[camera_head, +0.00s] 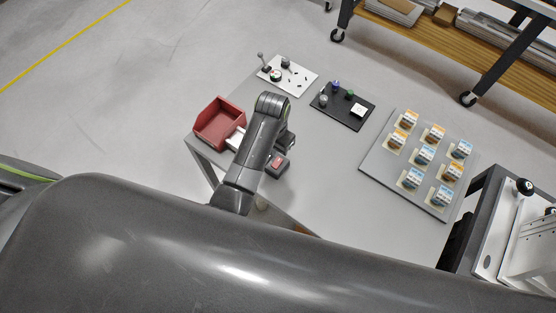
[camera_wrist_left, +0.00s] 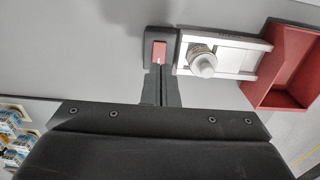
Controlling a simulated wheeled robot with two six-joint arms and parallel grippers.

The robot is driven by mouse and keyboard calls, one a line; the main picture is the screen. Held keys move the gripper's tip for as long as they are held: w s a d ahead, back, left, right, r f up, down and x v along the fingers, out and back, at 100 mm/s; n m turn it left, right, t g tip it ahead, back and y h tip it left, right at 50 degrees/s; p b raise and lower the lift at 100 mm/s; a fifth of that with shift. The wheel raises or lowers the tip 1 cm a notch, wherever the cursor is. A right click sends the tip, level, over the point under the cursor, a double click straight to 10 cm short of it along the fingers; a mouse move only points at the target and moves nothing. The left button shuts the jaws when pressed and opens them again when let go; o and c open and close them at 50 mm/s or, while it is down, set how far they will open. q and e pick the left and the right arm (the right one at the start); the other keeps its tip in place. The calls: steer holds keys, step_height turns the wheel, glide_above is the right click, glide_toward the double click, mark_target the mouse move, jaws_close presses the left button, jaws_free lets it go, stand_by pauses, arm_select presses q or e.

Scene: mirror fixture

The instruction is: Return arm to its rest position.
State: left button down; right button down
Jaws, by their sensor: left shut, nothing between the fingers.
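My left arm reaches over the grey table (camera_head: 335,205) in the head view, bent at the elbow. My left gripper's fingertips are hard to make out there, partly hidden by the arm. In the left wrist view the left gripper (camera_wrist_left: 160,72) is shut, with its fingers together and nothing between them. A small dark block with a red top (camera_wrist_left: 159,50) lies just beyond the fingertips; I cannot tell whether they touch. It also shows beside the arm in the head view (camera_head: 279,162). My right gripper is in neither view.
A white plate with a metal knob (camera_wrist_left: 203,63) and a red bin (camera_head: 217,121) are beside the arm. A white board (camera_head: 300,77), black board (camera_head: 345,115) and grey panel of colored modules (camera_head: 378,165) lie farther off. The table's middle is clear.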

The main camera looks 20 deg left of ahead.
arm_select(q)
steer(key=shift+a, duration=0.1)
stand_by(0.4)
steer(key=s+a+r+n+t+y, duration=0.1)
steer(key=s+a+r+n+t, duration=0.2)
steer(key=s+a, duration=1.2)
steer(key=s+a+r+n, duration=0.2)
steer(key=s+r, duration=0.4)
steer(key=s, duration=0.2)
step_height(320, 180, down, 31)
steer(key=a+b, duration=0.1)
steer(key=b, duration=0.7)
steer(key=s+f+b, duration=0.2)
steer(key=s+f, duration=0.3)
steer(key=f, duration=0.3)
steer(key=s+f+g+b, duration=0.1)
steer(key=s+f+b, duration=0.1)
steer(key=s+f, duration=0.3)
steer(key=s+d+f+b, duration=0.1)
steer(key=s+f, duration=0.4)
steer(key=f, duration=0.6)
steer(key=shift+s+g+b, duration=0.25)
steer(key=shift+g+b, duration=0.15)
steer(key=shift+b, duration=0.4)
